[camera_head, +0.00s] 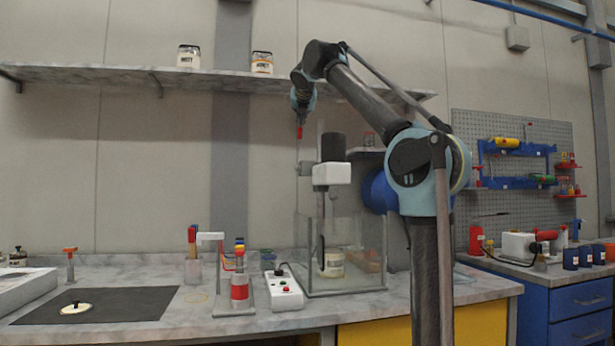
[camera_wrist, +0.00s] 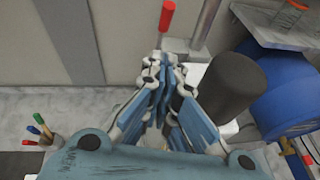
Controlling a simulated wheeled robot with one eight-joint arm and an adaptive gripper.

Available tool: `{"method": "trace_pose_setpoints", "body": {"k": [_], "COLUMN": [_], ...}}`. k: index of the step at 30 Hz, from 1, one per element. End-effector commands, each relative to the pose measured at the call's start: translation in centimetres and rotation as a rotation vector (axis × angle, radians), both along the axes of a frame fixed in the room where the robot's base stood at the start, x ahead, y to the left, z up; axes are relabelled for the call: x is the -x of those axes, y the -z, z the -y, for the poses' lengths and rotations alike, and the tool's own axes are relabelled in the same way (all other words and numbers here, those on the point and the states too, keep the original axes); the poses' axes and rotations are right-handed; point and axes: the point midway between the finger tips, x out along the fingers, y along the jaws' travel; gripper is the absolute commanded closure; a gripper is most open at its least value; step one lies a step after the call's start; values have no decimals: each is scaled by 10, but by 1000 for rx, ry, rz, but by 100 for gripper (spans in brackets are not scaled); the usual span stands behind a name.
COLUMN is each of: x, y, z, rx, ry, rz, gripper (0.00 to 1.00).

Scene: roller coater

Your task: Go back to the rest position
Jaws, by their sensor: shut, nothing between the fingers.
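My gripper (camera_wrist: 165,62) is shut and empty in the wrist view, with its fingers close together. In the head view my gripper (camera_head: 301,118) points down from the bent arm, above the coater machine (camera_head: 331,173). The red-tipped lever (camera_wrist: 167,18) shows just beyond my fingertips in the wrist view; whether they touch it I cannot tell. In the head view its red tip (camera_head: 299,132) shows right below my gripper. A labelled jar (camera_head: 332,264) stands inside the machine's clear enclosure (camera_head: 368,280).
A wall shelf (camera_head: 120,76) holding two jars (camera_head: 188,57) is behind and left of my arm. A blue drum (camera_wrist: 290,98) is right of the machine.

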Motion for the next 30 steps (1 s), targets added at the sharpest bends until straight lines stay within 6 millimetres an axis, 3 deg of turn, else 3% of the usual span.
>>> {"method": "trace_pose_setpoints", "body": {"k": [6, 11, 20, 30], "x": [1, 6, 46, 133], "y": [5, 41, 175, 349], "z": [6, 41, 138, 220], "rx": [-23, -174, -652, -1151], "ry": [20, 147, 574, 1081], "rz": [-11, -82, -257, -366], "gripper": [100, 100, 100, 100]}}
